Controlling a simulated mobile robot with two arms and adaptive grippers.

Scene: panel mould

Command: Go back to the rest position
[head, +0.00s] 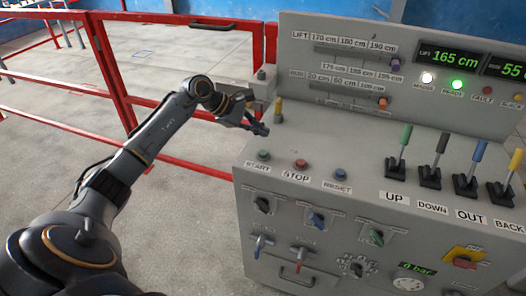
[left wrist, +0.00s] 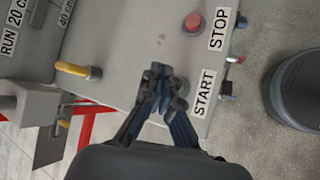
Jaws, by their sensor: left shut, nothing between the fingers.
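My left gripper (head: 262,128) is at the left end of the grey control panel (head: 375,125), over its sloped top, above the START button (head: 263,155). Its fingers are shut and empty. My right gripper is in neither view.
The STOP button (head: 301,163) and RESET button (head: 340,174) lie right of START. Several levers, with green UP (head: 405,138) leftmost, rise farther right. A display (head: 448,58) reads 165 cm. Red railings (head: 112,75) stand behind my arm; the floor (head: 185,220) left of the panel is clear.

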